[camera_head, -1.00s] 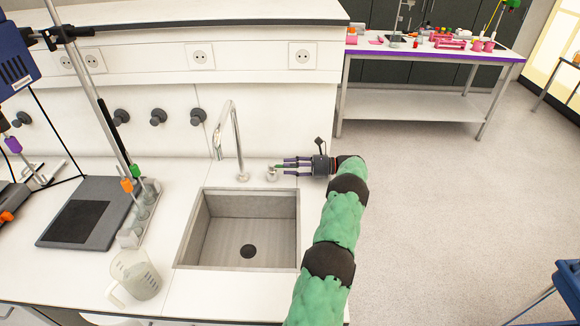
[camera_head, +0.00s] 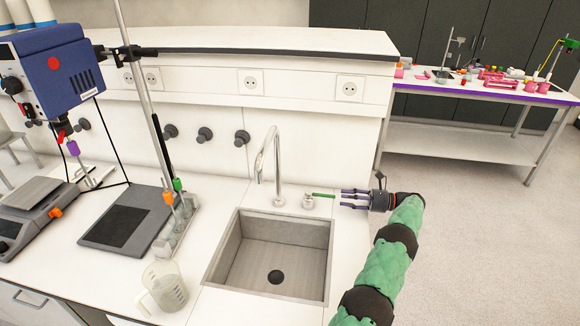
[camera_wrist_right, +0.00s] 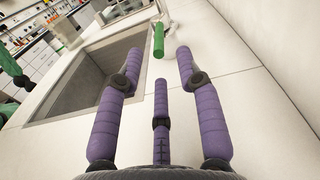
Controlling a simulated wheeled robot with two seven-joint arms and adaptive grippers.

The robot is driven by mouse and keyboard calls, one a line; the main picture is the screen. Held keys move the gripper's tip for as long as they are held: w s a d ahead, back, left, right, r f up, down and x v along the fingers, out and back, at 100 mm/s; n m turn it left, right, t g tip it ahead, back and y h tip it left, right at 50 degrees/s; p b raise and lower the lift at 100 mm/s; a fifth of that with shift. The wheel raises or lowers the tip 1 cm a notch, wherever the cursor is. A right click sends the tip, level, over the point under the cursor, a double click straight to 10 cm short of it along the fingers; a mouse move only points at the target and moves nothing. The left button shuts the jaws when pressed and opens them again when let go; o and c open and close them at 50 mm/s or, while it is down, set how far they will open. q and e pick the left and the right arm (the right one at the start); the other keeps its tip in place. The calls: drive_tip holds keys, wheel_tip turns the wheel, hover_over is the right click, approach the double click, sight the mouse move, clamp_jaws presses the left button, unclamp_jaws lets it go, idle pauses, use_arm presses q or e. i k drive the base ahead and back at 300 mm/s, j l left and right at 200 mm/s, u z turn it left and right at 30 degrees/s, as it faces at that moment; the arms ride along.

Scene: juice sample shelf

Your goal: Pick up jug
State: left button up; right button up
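The jug (camera_head: 164,287) is a clear, translucent measuring jug with a handle on its left side. It stands upright on the white counter, left of the sink and near the front edge. My right gripper (camera_head: 342,198) is at the right of the sink, far from the jug, with its purple fingers pointing left toward the green-handled tap valve. In the right wrist view the fingers (camera_wrist_right: 158,65) are spread apart with nothing between them. My left gripper is not in view.
The sink (camera_head: 240,283) with its tall faucet (camera_head: 277,165) lies between the jug and my right gripper. A green tap handle (camera_head: 323,196) is just ahead of the fingers, also in the right wrist view (camera_wrist_right: 158,40).

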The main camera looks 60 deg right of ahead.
sight(162, 279)
drive_tip(key=k+j, duration=0.1)
drive_tip(key=j, duration=0.4)
drive_tip(key=k+j, duration=0.1)
drive_tip(key=j, duration=0.35)
drive_tip(key=k+j, duration=0.1)
drive_tip(key=j, duration=0.85)
drive_tip(key=k+j, duration=0.15)
drive_tip(key=j, duration=0.35)
drive_tip(key=k+j, duration=0.1)
drive_tip(key=j, duration=0.4)
